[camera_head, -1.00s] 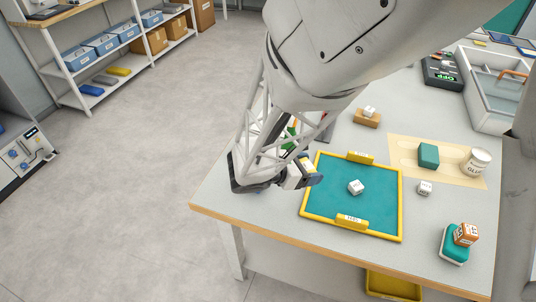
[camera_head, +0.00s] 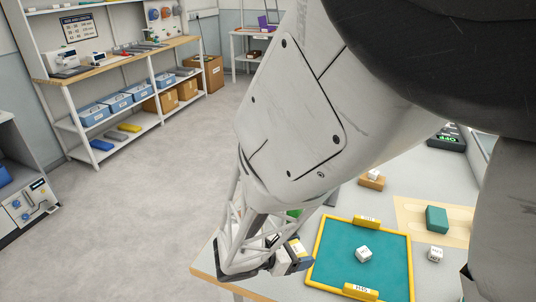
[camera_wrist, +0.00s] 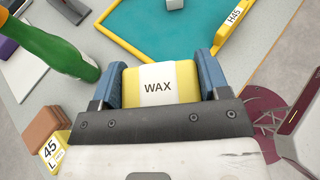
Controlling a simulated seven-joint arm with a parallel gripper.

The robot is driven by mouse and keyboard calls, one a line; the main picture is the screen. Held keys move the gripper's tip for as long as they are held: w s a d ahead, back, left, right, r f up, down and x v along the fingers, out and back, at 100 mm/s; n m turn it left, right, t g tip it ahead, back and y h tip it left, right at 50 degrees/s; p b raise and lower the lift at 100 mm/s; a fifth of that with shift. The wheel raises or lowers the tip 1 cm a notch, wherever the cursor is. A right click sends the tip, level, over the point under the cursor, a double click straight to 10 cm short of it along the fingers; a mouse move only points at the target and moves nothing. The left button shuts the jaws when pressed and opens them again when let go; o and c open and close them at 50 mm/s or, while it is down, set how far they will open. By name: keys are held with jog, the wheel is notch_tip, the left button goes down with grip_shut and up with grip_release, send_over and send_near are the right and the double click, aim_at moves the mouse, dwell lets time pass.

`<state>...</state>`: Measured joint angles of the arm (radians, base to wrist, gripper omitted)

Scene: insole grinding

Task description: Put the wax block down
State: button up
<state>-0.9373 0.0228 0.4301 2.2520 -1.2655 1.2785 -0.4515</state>
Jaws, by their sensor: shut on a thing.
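The wax block (camera_wrist: 157,86) is yellow with a white band reading WAX. My gripper (camera_wrist: 161,78) is shut on it, with one blue-grey finger at each side. In the head view, my gripper (camera_head: 300,259) is low at the left edge of the teal tray, and a bit of the yellow wax block (camera_head: 296,247) shows between its fingers. I cannot tell whether the block touches the table (camera_head: 262,296) or hangs above it; its underside is hidden.
The teal tray (camera_head: 336,262) has a yellow rim and a white cube (camera_head: 364,254) on it. A green bottle (camera_wrist: 60,50) stands left of my gripper in the wrist view, with a brown block (camera_wrist: 45,129) below it. My arm hides much of the table.

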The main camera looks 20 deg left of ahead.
jog(key=shift+f, duration=2.05)
jog(key=shift+f, duration=1.75)
jog(key=shift+f, duration=0.45)
jog(key=o, duration=1)
jog(key=shift+c, duration=0.2)
jog(key=shift+r, duration=0.45)
jog(key=v, duration=1.2)
jog(key=shift+a+r, duration=0.15)
jog(key=shift+r, duration=0.15)
